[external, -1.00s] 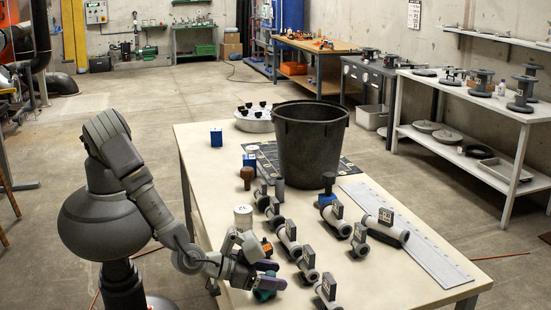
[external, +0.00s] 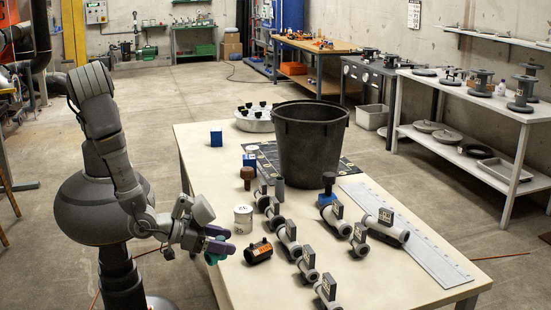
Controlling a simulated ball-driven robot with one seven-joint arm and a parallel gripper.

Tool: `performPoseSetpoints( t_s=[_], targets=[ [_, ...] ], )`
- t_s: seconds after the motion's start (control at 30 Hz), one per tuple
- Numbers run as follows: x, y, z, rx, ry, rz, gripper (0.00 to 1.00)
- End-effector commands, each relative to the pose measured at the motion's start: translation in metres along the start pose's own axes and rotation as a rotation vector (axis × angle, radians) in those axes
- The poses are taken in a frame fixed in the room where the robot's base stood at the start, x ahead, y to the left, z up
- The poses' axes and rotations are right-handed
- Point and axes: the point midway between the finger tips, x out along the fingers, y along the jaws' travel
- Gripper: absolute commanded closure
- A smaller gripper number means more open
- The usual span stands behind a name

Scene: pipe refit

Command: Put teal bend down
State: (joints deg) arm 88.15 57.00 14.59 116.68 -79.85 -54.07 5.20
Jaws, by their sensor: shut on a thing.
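My gripper (external: 225,240) is at the left edge of the cream table (external: 205,160), left of the black fitting. Its purple-tipped fingers are shut on the teal bend (external: 213,257). Only part of the bend shows, below and between the fingers; the rest is hidden by them. The frames do not clearly show whether the bend touches anything beneath it.
A black fitting with an orange label (external: 258,252) lies right of my gripper. A white jar (external: 243,218) stands behind it. Several grey pipe fittings (external: 289,240) run along the table's middle.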

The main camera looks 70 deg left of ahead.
Motion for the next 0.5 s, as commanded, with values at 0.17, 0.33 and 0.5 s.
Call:
performPoseSetpoints(
  t_s=[0.17, 0.33, 0.5],
  targets=[
    [-0.006, -0.010, 0.000, -0.002, 0.000, -0.001, 0.67],
    [0.019, -0.022, -0.021, -0.001, 0.001, 0.007, 0.67],
    [0.066, -0.052, -0.064, 0.006, 0.001, 0.027, 0.67]
  ],
)
